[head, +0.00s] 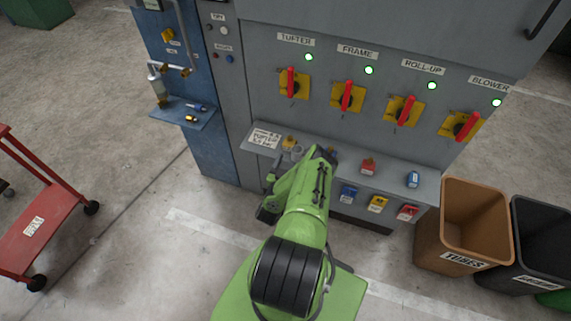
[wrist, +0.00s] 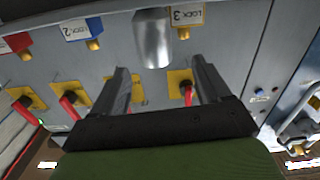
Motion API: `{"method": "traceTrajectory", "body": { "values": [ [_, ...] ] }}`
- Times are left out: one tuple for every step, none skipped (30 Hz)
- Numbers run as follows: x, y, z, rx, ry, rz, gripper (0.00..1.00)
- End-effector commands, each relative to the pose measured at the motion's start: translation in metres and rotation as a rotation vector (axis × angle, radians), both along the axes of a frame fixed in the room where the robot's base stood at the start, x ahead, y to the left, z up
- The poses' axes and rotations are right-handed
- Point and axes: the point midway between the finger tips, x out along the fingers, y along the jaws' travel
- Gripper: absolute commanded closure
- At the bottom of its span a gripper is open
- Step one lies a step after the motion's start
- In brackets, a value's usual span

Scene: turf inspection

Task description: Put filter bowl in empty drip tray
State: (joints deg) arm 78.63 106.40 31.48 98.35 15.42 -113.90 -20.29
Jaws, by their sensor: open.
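A clear filter bowl (head: 159,90) appears to hang under the fitting on the blue panel at the left in the head view. Below it juts a blue ledge (head: 183,120), which may be the drip tray; a small blue item (head: 196,107) and a yellow item (head: 190,119) are on it. My gripper (wrist: 158,66) is open in the wrist view, with nothing visible between its fingers. A plain silver cylinder (wrist: 152,40) shows just beyond the fingertips; I cannot tell what it is.
Red-handled switches (head: 347,96) line the cabinet above. A brown bin (head: 462,225) stands at the right, a red cart (head: 35,215) at the left. The floor between is clear.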

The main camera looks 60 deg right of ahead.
Motion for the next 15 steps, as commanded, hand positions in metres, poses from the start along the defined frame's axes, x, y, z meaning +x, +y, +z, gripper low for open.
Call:
{"method": "traceTrajectory", "body": {
  "values": [
    [0.000,0.006,0.007,0.004,0.002,0.000,0.24],
    [-0.001,0.008,0.007,0.005,0.001,-0.001,0.24],
    [-0.001,0.012,0.007,0.005,0.000,-0.001,0.24],
    [-0.002,0.015,0.007,0.004,0.001,0.000,0.24],
    [-0.002,0.017,0.008,0.004,0.002,0.000,0.24],
    [-0.003,0.021,0.008,0.003,0.000,0.000,0.24],
    [-0.003,0.024,0.008,0.003,0.001,0.002,0.24],
    [-0.004,0.028,0.007,0.003,0.002,0.003,0.24],
    [-0.004,0.033,0.007,0.004,0.001,0.002,0.24],
    [-0.005,0.036,0.006,0.004,0.002,0.002,0.24],
    [-0.005,0.038,0.006,0.003,0.001,0.001,0.24],
    [-0.006,0.041,0.005,0.003,0.000,0.001,0.24],
    [-0.006,0.042,0.004,0.003,0.000,0.001,0.24],
    [-0.006,0.044,0.004,0.002,0.000,0.001,0.24],
    [-0.007,0.045,0.003,0.002,0.000,0.000,0.24]
  ]
}}
